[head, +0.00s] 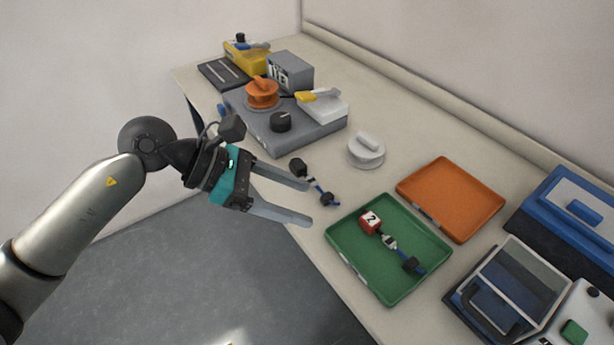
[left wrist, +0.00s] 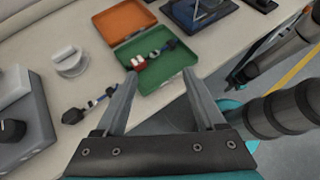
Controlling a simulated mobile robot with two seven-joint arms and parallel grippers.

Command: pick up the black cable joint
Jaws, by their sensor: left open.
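The black cable joint (head: 297,167) lies on the bench between the grey machine and the green tray, with a short blue cable and a small black end piece attached. In the left wrist view the black cable joint (left wrist: 73,116) is at the left, outside the jaws. My left gripper (head: 309,204) is open and empty above the bench's front edge; in the head view one finger overlaps the cable near the joint. In the left wrist view the fingertips (left wrist: 160,74) point towards the green tray.
A green tray (head: 345,269) holds a similar piece with a red block (head: 371,221). An orange tray (head: 451,198), a white round lidded thing (head: 366,151), a grey machine (head: 283,126) and a blue case (head: 569,218) stand around. Bare bench shows behind the white thing.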

